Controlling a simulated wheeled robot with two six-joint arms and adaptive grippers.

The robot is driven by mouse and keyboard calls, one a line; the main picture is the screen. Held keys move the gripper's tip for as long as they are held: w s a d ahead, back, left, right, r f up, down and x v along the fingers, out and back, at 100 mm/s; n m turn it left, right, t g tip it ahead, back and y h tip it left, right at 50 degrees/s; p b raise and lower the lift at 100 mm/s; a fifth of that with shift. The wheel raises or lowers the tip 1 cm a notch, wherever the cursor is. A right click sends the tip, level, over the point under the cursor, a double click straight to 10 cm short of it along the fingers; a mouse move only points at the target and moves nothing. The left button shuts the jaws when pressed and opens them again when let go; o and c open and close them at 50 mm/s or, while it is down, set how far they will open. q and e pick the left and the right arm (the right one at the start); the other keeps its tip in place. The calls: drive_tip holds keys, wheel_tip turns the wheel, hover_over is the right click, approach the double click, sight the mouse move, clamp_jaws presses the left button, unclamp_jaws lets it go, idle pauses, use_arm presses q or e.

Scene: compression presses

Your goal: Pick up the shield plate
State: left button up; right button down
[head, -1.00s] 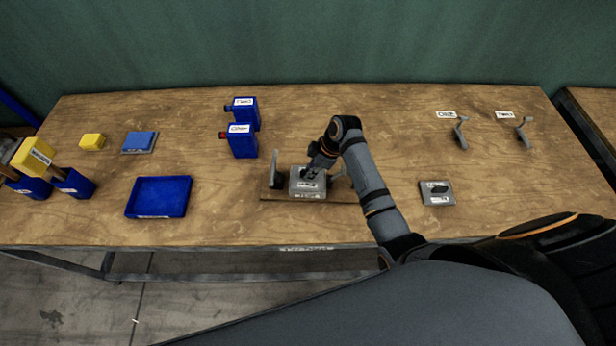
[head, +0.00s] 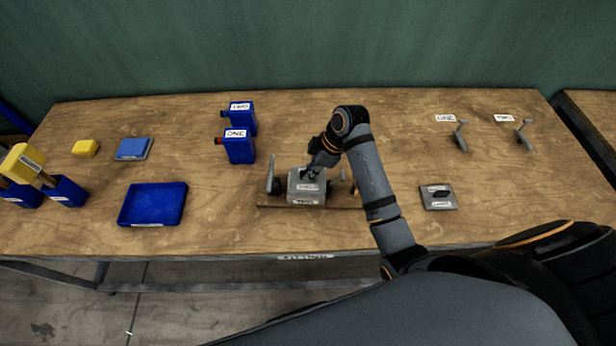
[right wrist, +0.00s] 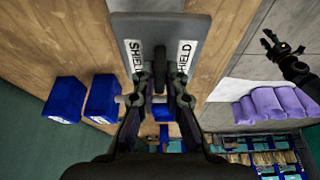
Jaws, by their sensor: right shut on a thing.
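The shield plate (head: 306,186) is a grey square plate with white labels reading SHIELD and a dark upright handle. My right gripper (head: 310,174) is shut on that handle from above. In the right wrist view, the plate (right wrist: 197,30) spreads beyond the fingertips (right wrist: 160,90), with the handle between them. The plate is over a press stand on a brown base board (head: 270,206); its underside is hidden, so any gap below is hard to judge. My left gripper (right wrist: 284,48) shows only in the right wrist view, apparently open and empty, away from the plate.
A similar grey plate (head: 430,203) with a dark handle lies to the right. Two blue boxes (head: 239,149) stand behind left. An empty blue tray (head: 153,222) lies left. Two grey cranks (head: 461,140) stand back right. Front centre-left table is clear.

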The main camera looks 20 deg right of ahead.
drive_tip(key=s+r, duration=0.2)
drive_tip(key=s+r+b, duration=0.1)
drive_tip(key=s, duration=0.1)
drive_tip(key=shift+s+r, duration=0.3)
drive_tip(key=shift+r, duration=0.1)
drive_tip(key=s+r+p, duration=0.2)
drive_tip(key=s+r, duration=0.1)
drive_tip(key=s, duration=0.4)
drive_tip(key=shift+s+r+p, duration=0.2)
drive_tip(key=shift+r+p, duration=0.1)
drive_tip(key=shift+r, duration=0.1)
